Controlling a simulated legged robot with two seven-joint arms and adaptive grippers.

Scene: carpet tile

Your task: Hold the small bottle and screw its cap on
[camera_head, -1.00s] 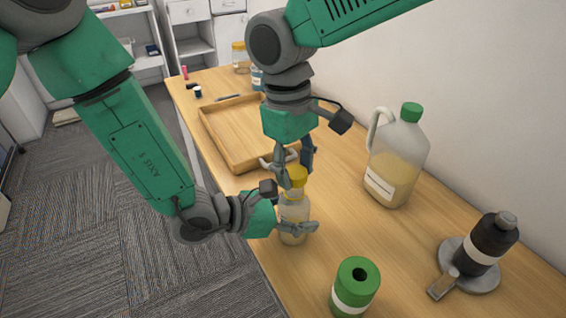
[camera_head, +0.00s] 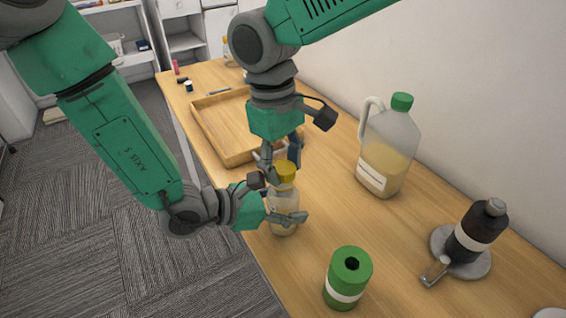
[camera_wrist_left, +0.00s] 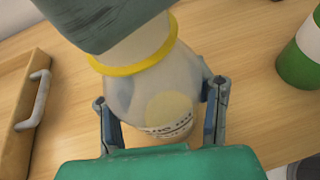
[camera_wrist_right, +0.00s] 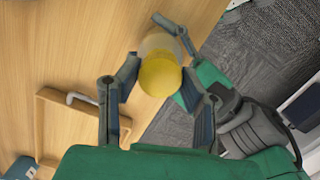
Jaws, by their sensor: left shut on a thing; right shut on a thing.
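The small clear bottle (camera_head: 283,202) with pale yellow contents stands upright near the table's front edge. Its yellow cap (camera_head: 285,172) is at its neck. My left gripper (camera_head: 286,218) is shut around the bottle's body; the left wrist view shows the bottle (camera_wrist_left: 150,95) between its fingers, with a label partly hidden. My right gripper (camera_head: 279,160) comes from above and is shut on the cap, which shows between its fingers in the right wrist view (camera_wrist_right: 160,76).
A wooden tray (camera_head: 225,152) lies behind the bottle. A green cylinder (camera_head: 348,275) with a white band stands in front. A green-capped jug (camera_head: 392,150) and a dark bottle (camera_head: 475,232) on a round grey base (camera_head: 487,266) are to the right, near the wall.

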